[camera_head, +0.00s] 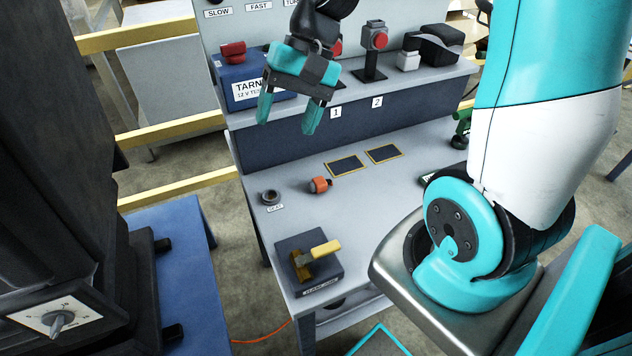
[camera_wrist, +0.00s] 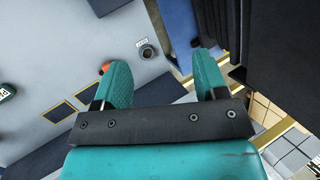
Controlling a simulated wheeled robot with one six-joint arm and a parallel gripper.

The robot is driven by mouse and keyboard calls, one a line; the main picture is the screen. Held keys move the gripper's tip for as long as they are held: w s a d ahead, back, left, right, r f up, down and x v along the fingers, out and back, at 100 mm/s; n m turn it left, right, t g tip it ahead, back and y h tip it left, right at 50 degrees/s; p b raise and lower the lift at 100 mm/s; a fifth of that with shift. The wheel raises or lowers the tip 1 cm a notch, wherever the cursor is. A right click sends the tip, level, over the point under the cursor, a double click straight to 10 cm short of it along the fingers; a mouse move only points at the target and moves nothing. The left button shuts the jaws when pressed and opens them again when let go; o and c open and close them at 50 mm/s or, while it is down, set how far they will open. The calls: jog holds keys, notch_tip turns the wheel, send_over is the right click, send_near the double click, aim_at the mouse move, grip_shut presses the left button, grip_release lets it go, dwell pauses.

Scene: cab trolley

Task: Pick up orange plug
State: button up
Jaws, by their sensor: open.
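The orange plug (camera_head: 320,185) lies on the grey bench top, left of two dark yellow-edged rectangles. In the wrist view a small part of the orange plug (camera_wrist: 105,67) shows beside the left finger, which hides the rest. My gripper (camera_head: 290,118) is open and empty. It hangs well above the bench, up and to the left of the plug in the head view. The wrist view shows its two teal fingers (camera_wrist: 164,75) spread apart with nothing between them.
A dark ring-shaped seat (camera_head: 270,197) is left of the plug. A dark block with a yellow handle (camera_head: 326,248) stands at the front. A blue tester box (camera_head: 240,82) and red-buttoned posts (camera_head: 376,40) stand on the rear shelf. Two outlined pads (camera_head: 345,165) lie behind the plug.

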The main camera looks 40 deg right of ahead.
jog(key=w+d+f+m+y, duration=0.25)
jog(key=d+f+m, duration=0.25)
jog(key=d+m, duration=0.5)
jog(key=m+t, duration=0.3)
jog(key=m, duration=0.3)
send_near(323, 179)
jog(key=x, duration=0.3)
jog(key=shift+a+f+y, duration=0.1)
jog(key=shift+f+y, duration=0.15)
jog(key=shift+f, duration=0.05)
jog(key=shift+p+x, duration=0.5)
jog(key=shift+x, duration=2.35)
jog(key=shift+f, duration=0.1)
jog(key=c, duration=1.1)
notch_tip(323, 179, up, 20)
jog(key=shift+p, duration=0.35)
